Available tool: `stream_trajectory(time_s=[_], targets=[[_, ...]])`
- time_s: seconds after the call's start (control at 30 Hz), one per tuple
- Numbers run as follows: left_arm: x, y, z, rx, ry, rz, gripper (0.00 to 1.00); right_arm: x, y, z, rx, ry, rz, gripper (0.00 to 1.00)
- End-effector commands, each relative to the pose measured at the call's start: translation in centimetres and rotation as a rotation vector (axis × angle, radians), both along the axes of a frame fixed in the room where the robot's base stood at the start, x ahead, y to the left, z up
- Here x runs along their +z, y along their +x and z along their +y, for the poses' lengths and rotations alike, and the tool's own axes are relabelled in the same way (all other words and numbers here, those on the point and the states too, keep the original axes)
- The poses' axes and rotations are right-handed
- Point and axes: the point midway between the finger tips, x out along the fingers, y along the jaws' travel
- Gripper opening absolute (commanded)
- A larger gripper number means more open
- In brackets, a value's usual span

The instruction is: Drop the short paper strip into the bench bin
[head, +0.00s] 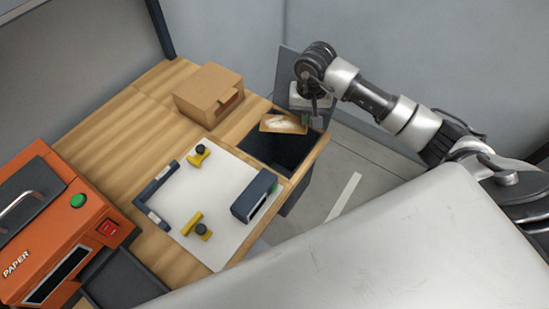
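The short paper strip (284,124) is a brown piece with a pale mark on its face. It is above the dark opening of the bench bin (273,154), near the bin's far side. My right gripper (309,119) reaches in from the right and points down at the strip's right end. It appears shut on that end, though the fingertips are small and partly hidden. The bin is a dark, deep box set into the right end of the wooden bench. Its floor is in shadow. My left gripper is out of view.
A cardboard box (208,93) stands left of the bin. A white board (213,209) with yellow clamps (197,227) and a dark block (254,195) lies in front. An orange paper machine (57,236) stands at the left. The bench between is clear.

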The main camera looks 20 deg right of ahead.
Motion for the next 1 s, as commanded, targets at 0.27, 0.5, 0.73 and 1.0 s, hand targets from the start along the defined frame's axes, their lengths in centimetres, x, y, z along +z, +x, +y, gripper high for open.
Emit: stream_trajectory(time_s=[0.27, 0.5, 0.73, 1.0], targets=[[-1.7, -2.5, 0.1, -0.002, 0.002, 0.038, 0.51, -3.2, -0.1, 0.0, -0.001, 0.002, 0.003, 0.00], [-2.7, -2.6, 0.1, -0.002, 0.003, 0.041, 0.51, -5.4, -0.1, 0.0, -0.001, 0.001, 0.002, 0.00], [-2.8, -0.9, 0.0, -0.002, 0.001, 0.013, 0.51, -5.9, -0.1, 0.0, 0.001, 0.000, 0.001, 0.00], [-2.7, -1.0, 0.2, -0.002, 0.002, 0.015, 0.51, -5.9, -0.1, 0.0, 0.001, 0.000, 0.001, 0.14]])
